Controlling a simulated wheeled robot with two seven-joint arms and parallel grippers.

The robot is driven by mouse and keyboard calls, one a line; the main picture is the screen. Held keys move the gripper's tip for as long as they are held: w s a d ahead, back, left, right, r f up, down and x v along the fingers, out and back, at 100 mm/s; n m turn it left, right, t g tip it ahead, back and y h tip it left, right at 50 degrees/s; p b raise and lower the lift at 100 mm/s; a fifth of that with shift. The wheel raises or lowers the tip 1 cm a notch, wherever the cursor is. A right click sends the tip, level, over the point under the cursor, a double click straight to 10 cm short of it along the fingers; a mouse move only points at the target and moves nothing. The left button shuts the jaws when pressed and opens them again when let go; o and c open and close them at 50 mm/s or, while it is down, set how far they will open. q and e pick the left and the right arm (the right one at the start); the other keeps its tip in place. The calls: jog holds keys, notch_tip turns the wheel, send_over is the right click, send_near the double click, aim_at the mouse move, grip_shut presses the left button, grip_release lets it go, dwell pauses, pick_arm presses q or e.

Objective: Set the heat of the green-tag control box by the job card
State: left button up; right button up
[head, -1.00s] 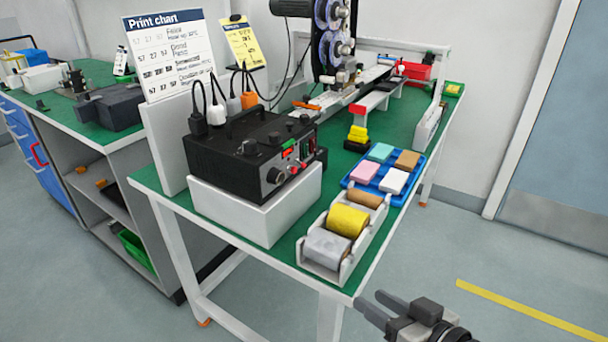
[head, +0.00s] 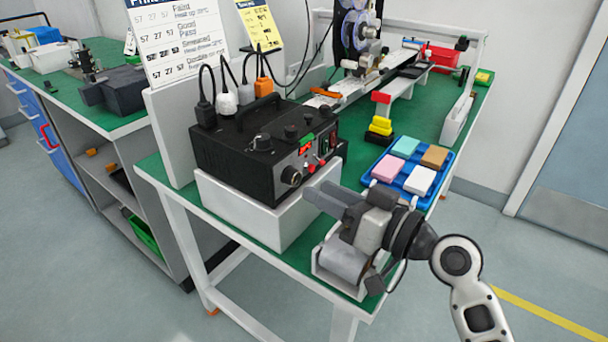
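The black control box (head: 245,160) stands on a white block (head: 250,212) on the green-topped bench. Its front has a green tag (head: 307,138), a small red-lit display (head: 305,149), a silver-rimmed knob (head: 291,176) and a red button. More dark knobs sit on top. My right gripper (head: 316,188) is at the box's front right, its two fingers slightly apart and empty, pointing toward the box; I cannot tell whether they touch it. A yellow card (head: 258,27) and a white chart (head: 178,42) stand behind; the yellow card's text is too small to read. My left gripper is out of view.
Several plugs and cables rise at the box's back. A blue tray (head: 447,172) with coloured blocks lies to the right. A grey roll (head: 343,264) in a white holder sits under my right gripper. Yellow and black stacked blocks (head: 380,130) stand beyond the box.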

aim_at(297, 179)
jog(key=x, duration=0.5)
jog(key=c, duration=0.7)
jog(key=shift+d+m+p, duration=0.1)
jog(key=shift+m+p, duration=0.2)
jog(key=shift+p, duration=0.15)
